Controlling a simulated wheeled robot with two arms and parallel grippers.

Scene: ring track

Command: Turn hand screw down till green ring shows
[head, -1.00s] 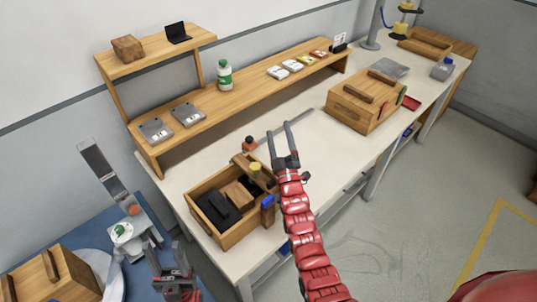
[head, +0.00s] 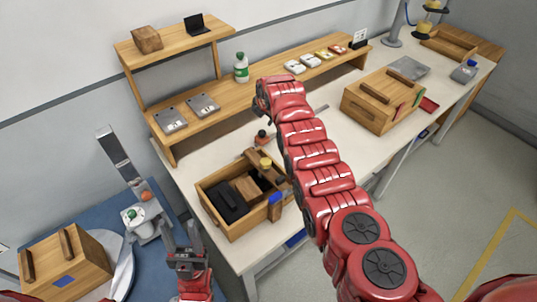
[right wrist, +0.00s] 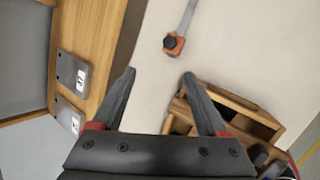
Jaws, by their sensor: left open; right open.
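An orange block with a black knob (head: 262,138) sits at the end of a grey bar (head: 305,115) on the white bench. In the right wrist view the black knob (right wrist: 171,43) is beyond my fingertips, untouched. I cannot tell for sure that it is the hand screw; no green ring shows on it. My left gripper (head: 184,232) is open and empty at lower left, beside a grey stand (head: 133,217) with green and orange knobs.
An open wooden box (head: 238,229) with dark items stands near the bench's front edge. A raised wooden shelf (head: 240,95) runs along the wall with a bottle (head: 241,68) and grey cases. A closed wooden box (head: 375,115) stands to the right. Bench between boxes is partly clear.

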